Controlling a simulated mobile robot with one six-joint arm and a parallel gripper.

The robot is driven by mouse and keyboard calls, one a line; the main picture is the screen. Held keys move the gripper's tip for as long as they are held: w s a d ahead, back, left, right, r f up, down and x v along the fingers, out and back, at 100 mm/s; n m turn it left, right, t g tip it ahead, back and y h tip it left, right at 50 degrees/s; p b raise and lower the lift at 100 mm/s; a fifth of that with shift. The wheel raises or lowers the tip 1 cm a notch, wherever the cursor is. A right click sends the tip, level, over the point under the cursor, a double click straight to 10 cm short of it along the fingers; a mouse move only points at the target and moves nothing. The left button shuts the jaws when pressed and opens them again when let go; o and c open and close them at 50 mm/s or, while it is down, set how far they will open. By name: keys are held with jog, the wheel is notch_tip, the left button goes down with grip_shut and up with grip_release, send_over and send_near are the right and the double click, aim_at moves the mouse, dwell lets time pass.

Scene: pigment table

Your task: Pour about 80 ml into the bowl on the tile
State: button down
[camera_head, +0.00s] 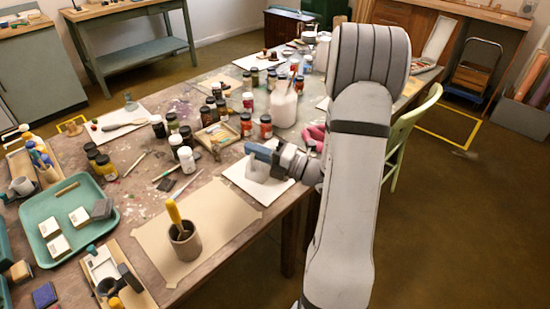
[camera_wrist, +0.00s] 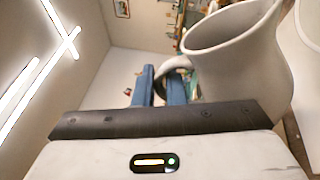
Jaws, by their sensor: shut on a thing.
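My gripper (camera_head: 262,152) reaches in from the right over the table's front edge, its blue fingers pointing left above a white sheet or tile (camera_head: 236,172). In the wrist view my gripper's blue fingers (camera_wrist: 160,88) are shut at the handle of a pale, off-white jug (camera_wrist: 240,65). The jug's wide mouth is partly visible; no liquid can be made out inside. The room looks turned on its side in this view.
Dark pigment jars (camera_head: 172,122) and a pale bottle (camera_head: 283,108) stand behind my gripper. A cup with a yellow-handled tool (camera_head: 185,243) stands on brown paper (camera_head: 225,222) in front. A green tray (camera_head: 45,225) lies at left. A green chair (camera_head: 412,122) stands right of my arm.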

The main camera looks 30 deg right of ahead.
jog(key=shift+s+a+n, duration=0.25)
jog(key=shift+a+n, duration=0.05)
jog(key=shift+n, duration=0.4)
jog(key=s+a+f+n+b, duration=0.1)
jog(key=a+f+n+b, duration=0.1)
jog(key=n+b, duration=0.1)
jog(key=s+a+f+n+g+b, duration=0.1)
jog(key=s+a+f+n+b, duration=0.1)
jog(key=b, duration=0.3)
jog(key=s+a+f+n+g+b, duration=0.1)
jog(key=a+f+n+b, duration=0.1)
jog(key=f+n+b, duration=0.1)
jog(key=shift+s+a+n+b, duration=0.15)
jog(key=shift+n+b, duration=0.25)
jog(key=shift+b, duration=0.05)
jog(key=shift+s+a+b, duration=0.15)
jog(key=shift+b, duration=0.95)
jog(key=shift+r, duration=0.1)
